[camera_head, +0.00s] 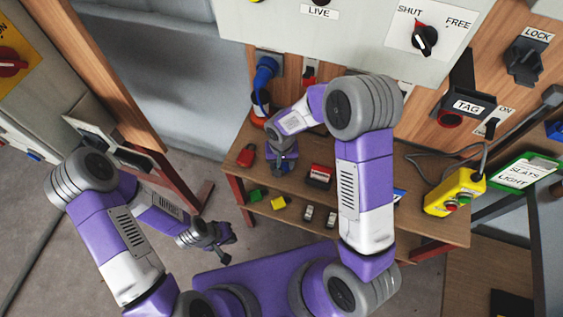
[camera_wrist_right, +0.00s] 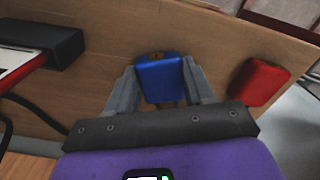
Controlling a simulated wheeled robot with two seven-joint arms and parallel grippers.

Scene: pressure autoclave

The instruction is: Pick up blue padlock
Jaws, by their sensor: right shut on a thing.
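The blue padlock (camera_wrist_right: 160,80) is between the two fingers of my right gripper in the right wrist view, over the wooden bench top (camera_wrist_right: 90,65). My right gripper (camera_wrist_right: 163,85) is shut on it, with a finger against each side. In the head view my right gripper (camera_head: 284,166) is low over the bench's left part, and the padlock is mostly hidden by it. I cannot tell whether the padlock touches the bench. My left gripper (camera_head: 228,245) is left of the bench, over the floor, empty, with its fingers apart.
A red padlock (camera_head: 246,155) lies left of my right gripper. A red-and-black box (camera_head: 318,176) stands to the right. Green (camera_head: 255,195) and yellow (camera_head: 278,203) blocks sit on the lower shelf. A yellow pendant (camera_head: 455,192) is at the bench's right end. Panels stand behind.

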